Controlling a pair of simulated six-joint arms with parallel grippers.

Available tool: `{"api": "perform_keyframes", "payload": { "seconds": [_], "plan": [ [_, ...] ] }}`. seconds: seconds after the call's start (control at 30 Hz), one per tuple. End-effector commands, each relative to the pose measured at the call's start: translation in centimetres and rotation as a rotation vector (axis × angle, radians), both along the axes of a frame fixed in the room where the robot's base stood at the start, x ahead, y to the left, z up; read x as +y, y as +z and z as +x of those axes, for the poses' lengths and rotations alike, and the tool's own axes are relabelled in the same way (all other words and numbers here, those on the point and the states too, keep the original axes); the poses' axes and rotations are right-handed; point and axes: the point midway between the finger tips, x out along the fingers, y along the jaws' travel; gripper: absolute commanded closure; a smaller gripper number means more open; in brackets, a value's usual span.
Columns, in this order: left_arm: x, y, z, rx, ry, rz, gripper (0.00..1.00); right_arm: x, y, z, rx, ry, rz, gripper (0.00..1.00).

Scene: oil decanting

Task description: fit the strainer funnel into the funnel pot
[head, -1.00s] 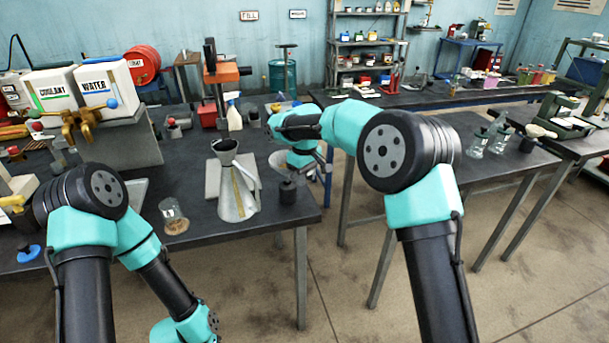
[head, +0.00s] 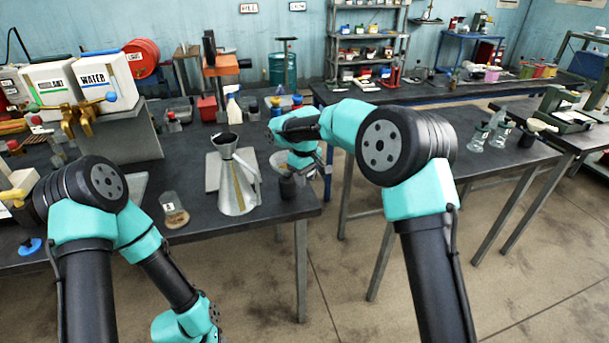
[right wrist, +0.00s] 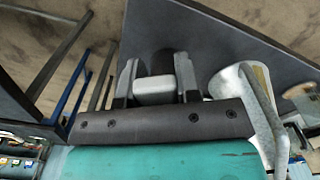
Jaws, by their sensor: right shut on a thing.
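My right gripper (right wrist: 155,82) is shut on a light grey block-like part (right wrist: 155,92), which I take to be the grip of the strainer funnel. In the head view the pale funnel bowl (head: 279,160) shows beside the right gripper (head: 300,172), partly hidden by it. The funnel pot (head: 288,188) is a small dark cylinder standing upright near the table's right edge, just below the funnel. A dark round shape (right wrist: 160,62), likely this pot, shows between the fingers in the right wrist view. I cannot tell whether the spout is inside it. My left gripper is out of view.
A conical metal can (head: 236,185) with a handle stands close to the left of the pot; it also shows in the right wrist view (right wrist: 246,85). The table edge (head: 308,213) lies just right of the pot.

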Motion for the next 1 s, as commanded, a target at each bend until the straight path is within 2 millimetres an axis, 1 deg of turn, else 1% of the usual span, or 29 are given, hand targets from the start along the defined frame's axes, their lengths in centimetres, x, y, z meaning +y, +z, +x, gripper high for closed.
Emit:
{"api": "perform_keyframes", "payload": {
  "seconds": [0.2, 0.43, 0.47, 0.5, 0.77, 1.0],
  "plan": [
    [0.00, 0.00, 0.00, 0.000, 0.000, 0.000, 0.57, -0.01, -0.44, 0.01, -0.001, 0.000, 0.001, 1.00],
    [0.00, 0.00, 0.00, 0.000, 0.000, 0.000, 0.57, -0.01, -0.46, 0.01, -0.001, 0.000, 0.001, 1.00],
    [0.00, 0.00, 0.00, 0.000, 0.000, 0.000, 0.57, -0.01, -0.46, 0.01, -0.001, 0.000, 0.001, 0.68],
    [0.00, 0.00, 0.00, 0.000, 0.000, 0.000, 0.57, -0.01, -0.46, 0.01, -0.001, 0.000, 0.001, 0.64],
    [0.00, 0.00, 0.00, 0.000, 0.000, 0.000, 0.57, -0.01, -0.46, 0.01, -0.001, 0.000, 0.001, 0.40],
    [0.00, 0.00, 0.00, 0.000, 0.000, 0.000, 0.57, -0.01, -0.43, 0.01, -0.001, 0.000, 0.001, 0.39]
  ]
}}
